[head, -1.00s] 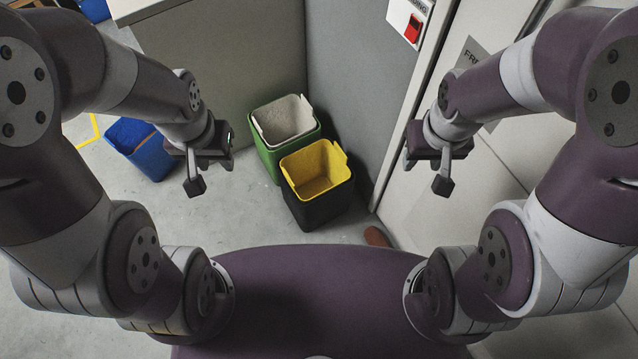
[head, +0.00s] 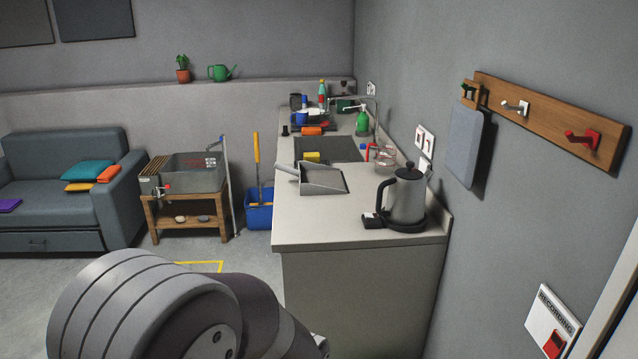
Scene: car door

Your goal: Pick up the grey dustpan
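The grey dustpan (head: 322,181) lies on the light countertop, left of the kettle, with its handle pointing left over the counter's left edge. Its open pan faces right. One of my arm links fills the bottom left of the head view, well in front of the counter. Neither of my grippers shows in the head view now.
The countertop (head: 310,225) has bare room in front of the dustpan. A grey kettle (head: 405,198) stands to the right, near the wall. Behind are a sink (head: 340,148), a yellow sponge (head: 311,157) and a glass jug (head: 384,157). A blue bin (head: 258,215) stands left of the counter.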

